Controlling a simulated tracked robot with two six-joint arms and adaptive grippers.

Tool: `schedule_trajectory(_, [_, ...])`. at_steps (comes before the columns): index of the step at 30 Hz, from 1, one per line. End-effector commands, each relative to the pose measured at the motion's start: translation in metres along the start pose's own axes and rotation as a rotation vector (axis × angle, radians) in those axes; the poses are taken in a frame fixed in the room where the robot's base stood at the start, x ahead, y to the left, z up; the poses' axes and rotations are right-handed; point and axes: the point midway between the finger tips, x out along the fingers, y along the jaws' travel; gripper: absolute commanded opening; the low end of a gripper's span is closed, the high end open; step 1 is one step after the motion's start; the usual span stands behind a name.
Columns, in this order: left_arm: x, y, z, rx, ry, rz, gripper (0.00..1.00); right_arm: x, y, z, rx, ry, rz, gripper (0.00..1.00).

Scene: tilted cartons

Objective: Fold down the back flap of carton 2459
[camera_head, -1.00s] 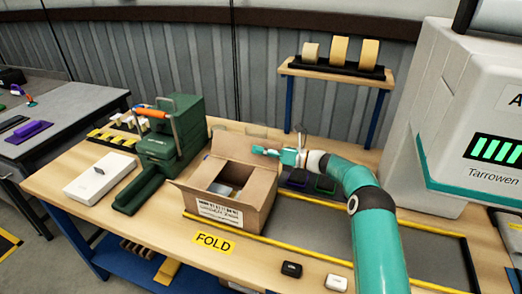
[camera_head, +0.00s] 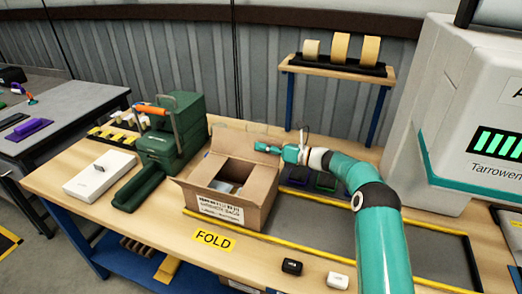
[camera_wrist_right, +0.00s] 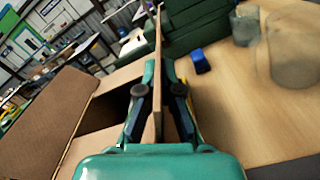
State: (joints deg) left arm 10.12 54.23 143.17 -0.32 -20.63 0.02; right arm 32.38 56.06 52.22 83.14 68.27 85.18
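The open cardboard carton (camera_head: 228,208) stands on the wooden bench, with its front side towards me and a printed label on it. I cannot read the number. Its back flap (camera_head: 240,144) stands up. My right gripper (camera_head: 268,148) is at the right part of that flap. In the right wrist view my fingers (camera_wrist_right: 160,85) straddle an upright cardboard panel (camera_wrist_right: 158,40), one on each side and very close. Whether they press on it I cannot tell. Small items lie inside the carton, mostly hidden. My left gripper is out of view.
A green machine (camera_head: 175,130) with an orange handle stands left of the carton. A white box (camera_head: 100,173) lies farther left. A shelf with tape rolls (camera_head: 340,50) stands behind. A yellow-edged lane (camera_head: 330,230) runs right, below my right arm.

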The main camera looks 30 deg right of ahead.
Motion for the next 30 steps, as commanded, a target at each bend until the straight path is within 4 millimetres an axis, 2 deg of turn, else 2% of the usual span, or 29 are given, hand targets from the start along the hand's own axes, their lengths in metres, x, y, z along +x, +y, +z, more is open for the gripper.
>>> schedule_trajectory(1, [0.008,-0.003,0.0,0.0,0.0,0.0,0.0,0.0,0.0,-0.005,-0.024,0.004,0.0,0.0])
schedule_trajectory(18, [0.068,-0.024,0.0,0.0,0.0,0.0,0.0,0.001,0.021,-0.011,-0.423,0.005,0.002,0.0])
schedule_trajectory(30, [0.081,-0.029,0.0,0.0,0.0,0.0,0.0,0.001,0.028,-0.01,-0.538,0.005,0.003,0.0])
